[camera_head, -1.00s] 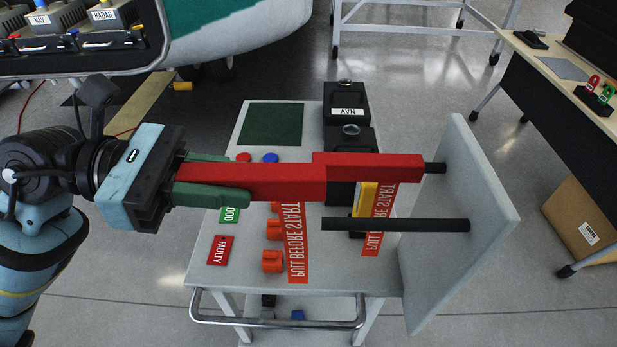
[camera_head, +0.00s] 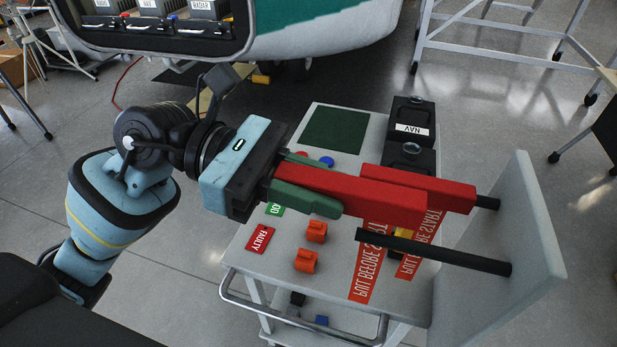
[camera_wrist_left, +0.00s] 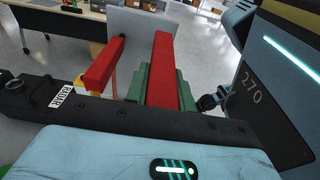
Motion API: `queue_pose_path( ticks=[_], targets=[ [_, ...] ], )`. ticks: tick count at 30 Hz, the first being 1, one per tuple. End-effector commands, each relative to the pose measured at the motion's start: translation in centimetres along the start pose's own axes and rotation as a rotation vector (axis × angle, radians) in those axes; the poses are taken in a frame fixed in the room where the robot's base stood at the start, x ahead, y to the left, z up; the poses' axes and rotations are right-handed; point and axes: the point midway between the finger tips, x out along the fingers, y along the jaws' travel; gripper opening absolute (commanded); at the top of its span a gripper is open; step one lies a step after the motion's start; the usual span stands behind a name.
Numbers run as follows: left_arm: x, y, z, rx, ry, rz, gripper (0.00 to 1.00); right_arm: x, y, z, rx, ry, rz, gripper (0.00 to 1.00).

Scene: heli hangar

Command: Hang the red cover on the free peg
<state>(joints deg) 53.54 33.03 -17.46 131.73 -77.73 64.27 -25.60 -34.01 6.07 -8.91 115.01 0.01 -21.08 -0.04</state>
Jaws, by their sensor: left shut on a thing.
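My left gripper (camera_head: 312,185), with green fingers, is shut on a long red cover (camera_head: 365,192). It holds the cover nearly level above the cart, pointing toward the grey board. A ribbon (camera_head: 364,275) with white letters hangs below it. In the left wrist view the held cover (camera_wrist_left: 166,70) lies between the green fingers. A second red cover (camera_head: 435,187) sits on the far peg (camera_head: 488,203). The free black peg (camera_head: 440,252) sticks out bare from the board (camera_head: 520,235), nearer the viewer. The held cover's tip overlaps it lengthwise, apparently apart from it. My right gripper is not visible.
The cart top (camera_head: 245,285) carries orange pieces (camera_head: 306,261), a red FAULTY label (camera_head: 260,239), a dark green pad (camera_head: 335,131) and a black NAV box (camera_head: 411,118). A rail (camera_head: 300,325) runs along the cart's front.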

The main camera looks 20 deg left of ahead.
Motion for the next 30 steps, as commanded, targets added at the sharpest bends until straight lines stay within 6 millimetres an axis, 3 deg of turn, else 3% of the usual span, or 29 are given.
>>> queue_pose_path(
  ticks=[30],
  targets=[
    [6.1,0.0,-0.4,-0.001,-0.001,0.000,0.01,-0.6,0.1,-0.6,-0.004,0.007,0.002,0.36]
  ],
)
